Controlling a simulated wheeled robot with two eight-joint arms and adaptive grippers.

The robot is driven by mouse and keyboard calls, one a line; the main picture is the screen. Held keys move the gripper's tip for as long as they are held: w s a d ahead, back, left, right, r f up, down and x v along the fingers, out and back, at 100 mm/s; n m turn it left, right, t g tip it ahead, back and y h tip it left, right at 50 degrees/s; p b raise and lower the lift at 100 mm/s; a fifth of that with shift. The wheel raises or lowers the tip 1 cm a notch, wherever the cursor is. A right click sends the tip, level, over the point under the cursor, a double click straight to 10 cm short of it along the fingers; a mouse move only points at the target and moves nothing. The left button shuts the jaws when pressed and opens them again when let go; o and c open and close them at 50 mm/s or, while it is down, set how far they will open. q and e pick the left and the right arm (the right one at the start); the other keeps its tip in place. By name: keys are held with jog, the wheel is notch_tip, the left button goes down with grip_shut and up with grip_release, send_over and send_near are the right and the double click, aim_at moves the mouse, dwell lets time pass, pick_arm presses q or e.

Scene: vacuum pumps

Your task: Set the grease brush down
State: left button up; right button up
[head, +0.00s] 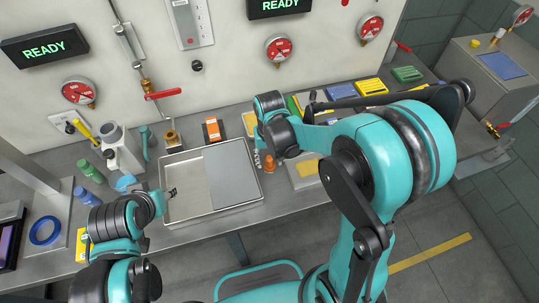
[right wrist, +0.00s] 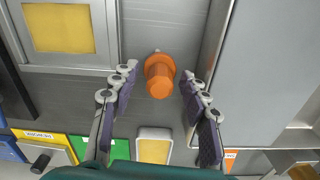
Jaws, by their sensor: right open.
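An orange, round-collared piece (right wrist: 159,76) with a small pale tip is on the grey bench; it also shows in the head view (head: 269,163), just right of the metal tray. I cannot tell for sure whether it is the grease brush. My right gripper (right wrist: 158,98) is open, its fingers on either side of the orange piece with gaps both sides. In the head view the right arm hides most of that gripper. My left gripper (head: 172,192) is over the left part of the tray; its jaws are too small to read.
The metal tray (head: 215,212) holds a grey plate (head: 232,175). A panel with a yellow square (right wrist: 60,28) lies beside the orange piece. Yellow, green and blue bins (head: 371,86) line the back. Bottles (head: 90,171) and a blue ring (head: 45,231) stand left.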

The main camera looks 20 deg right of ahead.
notch_tip(320, 180, up, 12)
dwell(0.4)
jog(key=shift+f, duration=0.1)
grip_shut()
dwell(1.2)
jog(key=s+d+f+t+b, duration=0.1)
jog(key=s+d+t+b, duration=0.1)
jog(key=s, duration=0.3)
jog(key=s+d+f+n+t+b, duration=0.1)
jog(key=s+d+f+t+b, duration=0.1)
jog(key=s+t, duration=0.3)
jog(key=shift+s+d+f, duration=0.2)
jog(key=shift+d+f, duration=0.05)
jog(key=shift+d, duration=0.1)
